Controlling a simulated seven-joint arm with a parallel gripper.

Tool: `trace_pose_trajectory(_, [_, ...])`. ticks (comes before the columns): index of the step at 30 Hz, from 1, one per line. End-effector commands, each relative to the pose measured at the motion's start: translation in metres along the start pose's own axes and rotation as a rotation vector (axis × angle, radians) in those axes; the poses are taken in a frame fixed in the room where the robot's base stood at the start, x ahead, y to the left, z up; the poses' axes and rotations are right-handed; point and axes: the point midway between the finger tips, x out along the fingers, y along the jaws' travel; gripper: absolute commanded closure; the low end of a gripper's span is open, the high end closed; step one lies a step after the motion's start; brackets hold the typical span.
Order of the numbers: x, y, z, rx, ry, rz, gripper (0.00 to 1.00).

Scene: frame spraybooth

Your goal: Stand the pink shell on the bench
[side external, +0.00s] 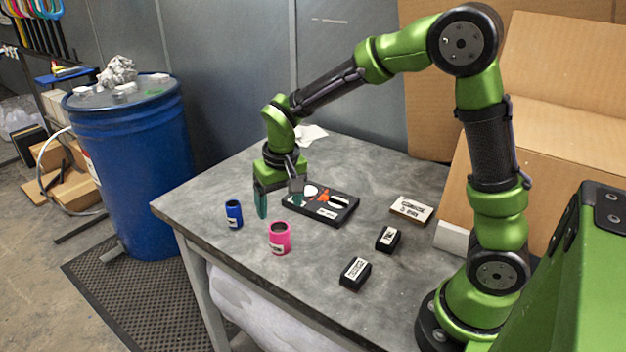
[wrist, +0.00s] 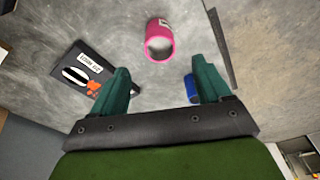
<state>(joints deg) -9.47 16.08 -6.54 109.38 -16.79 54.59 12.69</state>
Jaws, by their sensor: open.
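The pink shell (side external: 280,240) is a short hollow cylinder with a white label. It stands upright on the grey bench (side external: 215,265), its dark open end facing up. In the wrist view the pink shell (wrist: 158,41) shows beyond the fingertips, roughly centred between them. My gripper (side external: 280,203) is open, with its green fingers pointing down above the bench, behind the shell in the side view. In the wrist view nothing is between the fingers of my gripper (wrist: 160,78), and the shell is apart from them.
A blue cylinder (side external: 234,214) stands left of the shell. A black tool tray (side external: 348,211) lies behind it. Two black labelled boxes (side external: 388,239) (side external: 355,274) and a tan labelled box (side external: 411,208) sit to the right. The bench's front-left part is clear.

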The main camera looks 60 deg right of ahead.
Motion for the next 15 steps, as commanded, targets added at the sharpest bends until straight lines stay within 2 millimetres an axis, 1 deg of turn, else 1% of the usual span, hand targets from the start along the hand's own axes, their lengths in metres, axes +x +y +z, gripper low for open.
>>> trace_pose_trajectory(5, [-0.018,0.001,0.003,0.001,0.007,-0.012,0.23])
trace_pose_trajectory(8, [-0.039,0.005,0.011,0.008,0.034,-0.053,0.23])
trace_pose_trajectory(11, [-0.070,0.013,0.030,0.013,0.081,-0.122,0.23])
trace_pose_trajectory(12, [-0.082,0.017,0.040,0.014,0.105,-0.152,0.23])
trace_pose_trajectory(15, [-0.110,0.026,0.067,0.013,0.168,-0.227,0.23])
